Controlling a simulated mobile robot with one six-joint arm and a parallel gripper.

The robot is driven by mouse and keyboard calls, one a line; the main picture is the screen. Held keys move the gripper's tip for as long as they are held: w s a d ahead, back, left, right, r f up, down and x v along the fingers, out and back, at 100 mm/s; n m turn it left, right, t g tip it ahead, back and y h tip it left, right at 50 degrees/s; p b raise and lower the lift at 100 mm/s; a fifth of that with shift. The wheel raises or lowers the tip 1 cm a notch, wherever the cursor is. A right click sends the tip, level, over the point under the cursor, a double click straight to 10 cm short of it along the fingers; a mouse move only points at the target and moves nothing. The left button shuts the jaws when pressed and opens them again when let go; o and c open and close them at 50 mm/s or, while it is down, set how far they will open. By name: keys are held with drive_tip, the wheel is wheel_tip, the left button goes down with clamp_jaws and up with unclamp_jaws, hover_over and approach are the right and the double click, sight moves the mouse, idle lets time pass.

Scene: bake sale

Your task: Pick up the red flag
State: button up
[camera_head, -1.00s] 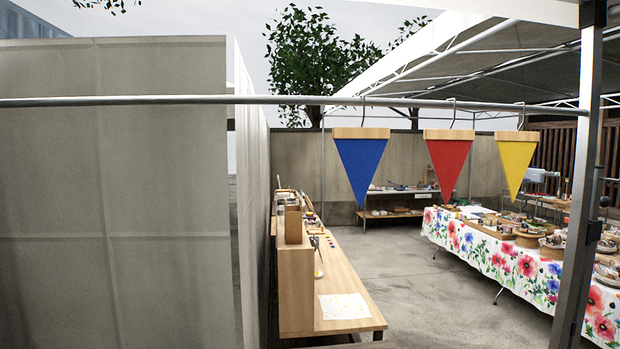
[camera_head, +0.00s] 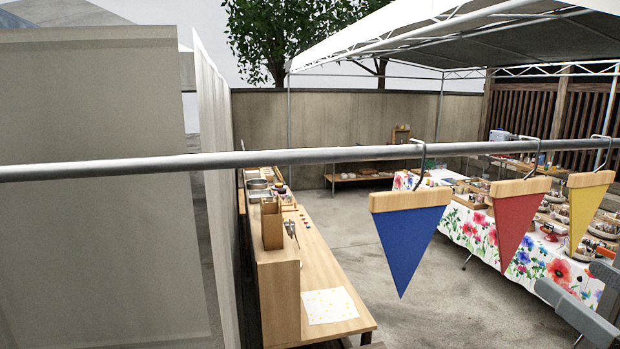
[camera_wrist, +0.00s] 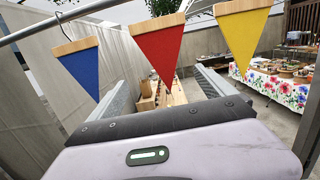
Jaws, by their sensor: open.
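The red flag (camera_head: 516,218) is a triangle hanging point down from a wooden bar, between the blue flag (camera_head: 411,238) and the yellow flag (camera_head: 586,212). All hang by hooks from a metal rail (camera_head: 300,157). In the wrist view the red flag (camera_wrist: 159,48) hangs beyond and above my gripper (camera_wrist: 165,88), roughly between its two fingers. The fingers are wide apart and hold nothing. In the head view only part of my gripper or arm shows at the lower right edge, below the yellow flag.
The blue flag (camera_wrist: 79,68) and yellow flag (camera_wrist: 242,40) hang close on either side. A wooden counter (camera_head: 325,262) stands below at the middle. A flower-cloth table (camera_head: 520,265) with goods is behind the flags. A pale wall panel (camera_head: 95,250) fills the left.

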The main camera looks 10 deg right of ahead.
sight(514, 226)
drive_tip(key=w+p, duration=0.1)
drive_tip(key=w, duration=0.2)
drive_tip(key=w+r+p, duration=0.1)
drive_tip(key=w, duration=0.3)
drive_tip(key=w+r+p, duration=0.1)
drive_tip(key=w, duration=0.2)
drive_tip(key=shift+w+a+r, duration=0.15)
drive_tip(key=shift+w+r, duration=0.1)
drive_tip(key=w+p, duration=0.1)
drive_tip(key=w, duration=0.3)
drive_tip(key=w+p, duration=0.1)
drive_tip(key=shift+w+r+p, duration=0.3)
drive_tip(key=shift+w+r, duration=0.05)
drive_tip(key=shift+w, duration=0.05)
drive_tip(key=shift+s+a, duration=0.15)
drive_tip(key=shift+s, duration=0.15)
drive_tip(key=shift+c, duration=1.1)
drive_tip(key=shift+w, duration=0.1)
drive_tip(key=c, duration=1)
